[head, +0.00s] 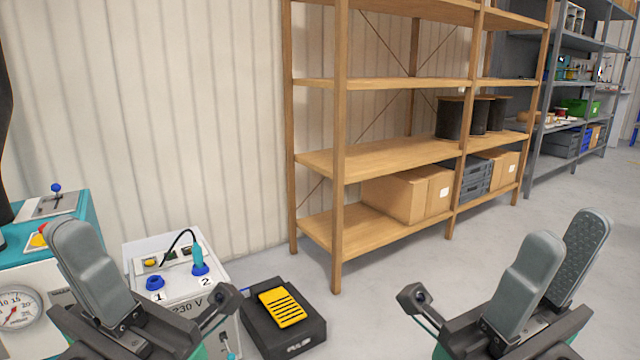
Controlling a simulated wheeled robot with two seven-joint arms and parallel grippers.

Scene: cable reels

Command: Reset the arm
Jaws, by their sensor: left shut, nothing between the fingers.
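My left gripper (76,235) is at the lower left of the head view, pointing up. Its grey fingers are together with nothing between them. It is in front of the teal and white machine with a gauge, covering part of it. My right gripper (566,228) is at the lower right, also raised. Its two grey fingers stand apart and nothing shows between them. Behind it is open floor. Both grippers are clear of the shelf.
A white box (180,285) with two blue sockets marked 1 and 2 stands beside my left gripper. A black case (258,325) with a yellow grille is on the floor. A wooden shelf (340,180) holds cartons and black reels. The grey floor (400,285) in the middle is clear.

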